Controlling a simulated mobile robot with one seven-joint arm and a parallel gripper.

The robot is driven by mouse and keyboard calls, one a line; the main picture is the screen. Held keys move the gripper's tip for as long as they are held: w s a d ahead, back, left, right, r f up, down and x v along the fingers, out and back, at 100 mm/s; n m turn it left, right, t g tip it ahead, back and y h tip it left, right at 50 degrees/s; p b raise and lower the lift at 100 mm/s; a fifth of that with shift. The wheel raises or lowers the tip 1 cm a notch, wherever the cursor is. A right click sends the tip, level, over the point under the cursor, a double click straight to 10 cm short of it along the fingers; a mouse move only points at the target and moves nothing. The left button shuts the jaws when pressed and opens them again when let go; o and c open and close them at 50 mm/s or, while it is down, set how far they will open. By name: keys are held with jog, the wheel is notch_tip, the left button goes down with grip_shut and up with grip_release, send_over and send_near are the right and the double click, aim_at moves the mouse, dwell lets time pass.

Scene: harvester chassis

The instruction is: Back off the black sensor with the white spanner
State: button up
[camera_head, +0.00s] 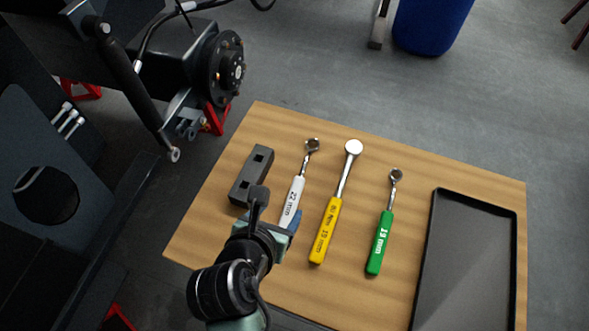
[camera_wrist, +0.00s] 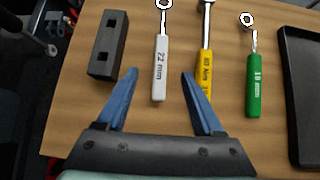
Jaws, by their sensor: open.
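The white spanner (camera_head: 292,200), marked 22 mm, lies on the wooden table with its ring end away from me. It also shows in the wrist view (camera_wrist: 160,68). In the head view my gripper (camera_head: 290,221) partly covers the handle's lower end. I cannot tell the height gap. I cannot pick out the black sensor for certain on the chassis.
A black tray (camera_head: 432,240) is at the table's right. A dark block with square holes (camera_head: 245,185) lies left of the white spanner. The chassis hub (camera_head: 228,72) stands beyond the table, upper left.

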aim_at(294, 195)
jog(key=b+x, duration=0.1)
jog(key=x, duration=0.5)
jog(key=b+x, duration=0.1)
jog(key=x, duration=0.5)
jog(key=shift+d+f, duration=0.15)
jog(key=shift+f, duration=0.35)
jog(key=shift+c, duration=0.3)
grip_shut()
jog(key=shift+r, duration=0.1)
dwell(0.5)
